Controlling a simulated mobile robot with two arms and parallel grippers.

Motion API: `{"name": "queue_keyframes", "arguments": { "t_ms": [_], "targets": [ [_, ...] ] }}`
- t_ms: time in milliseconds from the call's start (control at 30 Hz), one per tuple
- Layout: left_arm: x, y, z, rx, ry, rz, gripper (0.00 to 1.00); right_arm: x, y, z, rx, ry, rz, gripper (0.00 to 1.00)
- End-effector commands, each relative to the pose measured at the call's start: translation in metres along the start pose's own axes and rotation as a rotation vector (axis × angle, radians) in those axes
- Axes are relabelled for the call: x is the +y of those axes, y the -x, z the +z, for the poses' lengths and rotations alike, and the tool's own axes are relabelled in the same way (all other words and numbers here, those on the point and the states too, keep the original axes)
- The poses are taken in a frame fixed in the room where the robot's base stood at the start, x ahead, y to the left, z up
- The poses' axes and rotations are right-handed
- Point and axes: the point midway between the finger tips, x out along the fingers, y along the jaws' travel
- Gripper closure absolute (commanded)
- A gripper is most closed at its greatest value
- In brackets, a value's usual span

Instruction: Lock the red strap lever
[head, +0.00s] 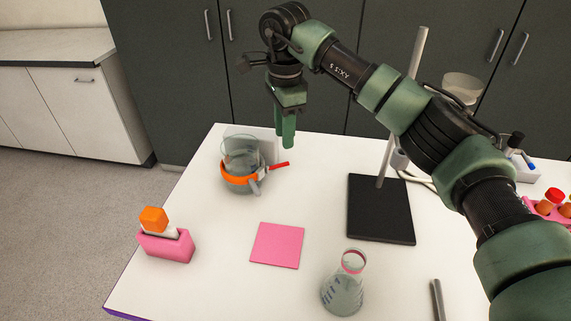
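The red lever (279,165) sticks out to the right from an orange strap (240,184), slanting slightly upward. The strap wraps around a clear glass vessel (241,152) at the table's far left. A small grey part (256,187) sits at the strap's front right. My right gripper (288,146) points down just above and behind the lever, apart from it in the picture. Its fingers overlap from this angle, so I cannot tell if they are open or shut. Nothing shows in it. My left gripper is not in view.
A white block (264,146) stands behind the vessel. A black stand base (380,210) with a metal rod is to the right. A pink square (277,245), a flask (344,288) and a pink holder (166,246) are nearer. The table between lever and stand is clear.

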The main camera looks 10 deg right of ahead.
Motion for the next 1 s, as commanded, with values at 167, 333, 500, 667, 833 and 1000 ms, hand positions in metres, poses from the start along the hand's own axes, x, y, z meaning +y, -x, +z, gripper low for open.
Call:
{"name": "queue_keyframes", "arguments": {
  "t_ms": [167,333,500,667,833,1000],
  "targets": [
    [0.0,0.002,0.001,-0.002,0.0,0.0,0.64,0.0,-0.015,0.001,-0.003,0.001,-0.001,0.69],
    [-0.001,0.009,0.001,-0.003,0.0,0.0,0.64,0.0,-0.043,0.002,-0.006,0.001,0.0,0.69],
    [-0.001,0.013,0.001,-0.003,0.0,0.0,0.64,0.0,-0.066,0.002,-0.007,0.001,-0.001,0.69],
    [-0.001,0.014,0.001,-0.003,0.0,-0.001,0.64,-0.001,-0.076,0.003,-0.006,0.002,-0.005,0.69],
    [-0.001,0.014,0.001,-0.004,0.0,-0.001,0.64,-0.001,-0.078,0.003,-0.006,0.002,-0.005,0.69],
    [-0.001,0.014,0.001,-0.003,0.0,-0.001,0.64,0.0,-0.078,0.003,-0.007,0.002,-0.005,0.91]
  ]
}}
